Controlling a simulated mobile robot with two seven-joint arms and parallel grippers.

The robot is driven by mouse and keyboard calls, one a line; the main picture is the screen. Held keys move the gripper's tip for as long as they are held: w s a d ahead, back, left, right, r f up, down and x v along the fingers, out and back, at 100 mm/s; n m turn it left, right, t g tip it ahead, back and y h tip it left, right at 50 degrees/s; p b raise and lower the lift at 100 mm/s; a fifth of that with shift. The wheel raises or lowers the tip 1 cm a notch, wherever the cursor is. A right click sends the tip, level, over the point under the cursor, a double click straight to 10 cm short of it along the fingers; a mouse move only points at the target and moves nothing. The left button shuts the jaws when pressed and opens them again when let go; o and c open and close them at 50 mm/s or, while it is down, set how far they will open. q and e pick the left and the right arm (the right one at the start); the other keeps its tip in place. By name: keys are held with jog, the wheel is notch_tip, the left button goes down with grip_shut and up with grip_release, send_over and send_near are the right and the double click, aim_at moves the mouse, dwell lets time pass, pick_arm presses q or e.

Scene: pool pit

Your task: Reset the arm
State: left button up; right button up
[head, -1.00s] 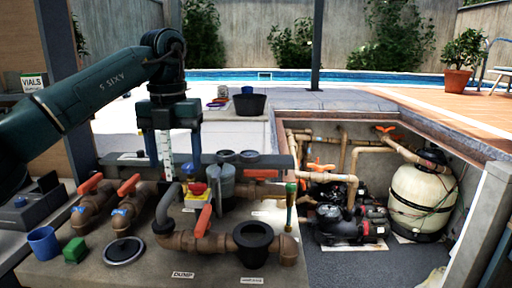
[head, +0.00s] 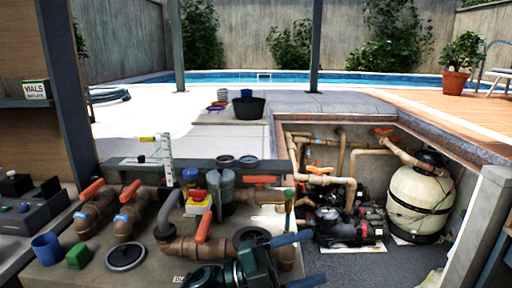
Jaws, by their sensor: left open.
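My left gripper (head: 316,259) is low at the bottom of the head view, in front of the pipe bench. Its two dark blue fingers point right and stand apart, open and empty. The wrist hides part of the brown pipework and the front label. A white marked strip (head: 167,158) stands upright at the back of the bench, clear of the gripper. My right gripper is not in view.
The bench holds brown pipes with orange handles (head: 203,226), a blue cup (head: 47,247), a green block (head: 77,252) and a round lid (head: 125,254). Right of it is a sunken pit with a pump (head: 348,226) and a cream tank (head: 418,203).

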pick_arm(q)
jog(key=a+f+n+t+y+p, duration=0.1)
jog(key=a+f+n+t+y, duration=1.35)
jog(key=n, duration=0.75)
jog(key=s+a+f+n+g+y, duration=0.2)
jog(key=s+a+f+n, duration=0.1)
jog(key=s+f, duration=0.3)
jog(key=s+a+f+n+g+y, duration=0.2)
jog(key=s+a+f+n, duration=0.1)
jog(key=s+a+f, duration=0.2)
jog(key=s+f+p, duration=0.1)
jog(key=s+f, duration=0.1)
jog(key=s, duration=0.2)
jog(key=shift+g, duration=0.35)
jog(key=shift+s+f, duration=0.1)
